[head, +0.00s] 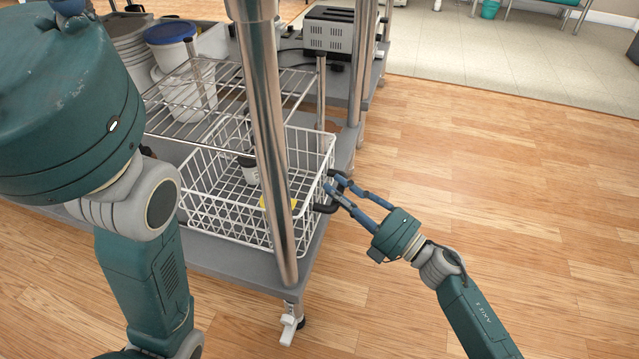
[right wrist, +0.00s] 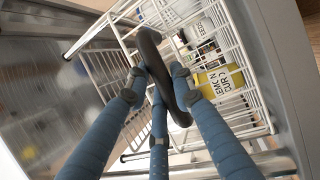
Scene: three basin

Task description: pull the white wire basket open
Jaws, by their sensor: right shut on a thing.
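The white wire basket (head: 230,222) sits on the lower grey shelf of a metal-post cart, under a wire rack. It also shows in the right wrist view (right wrist: 252,75). A dark curved handle (right wrist: 150,45) is on its right side in the head view, where its end also shows (head: 325,208). My right gripper (head: 334,187) is shut on this handle, with its blue fingers around it in the wrist view (right wrist: 158,82). Inside the basket are a small jar (head: 249,172) and a yellow-labelled container (right wrist: 218,82). My left gripper is outside the view; only its arm shows.
A metal post (head: 265,120) stands in front of the basket and hides part of it. The wire rack (head: 225,112) is above it. A toaster (head: 329,32) and a blue-lidded tub (head: 172,42) stand behind. The wood floor (head: 480,190) to the right is clear.

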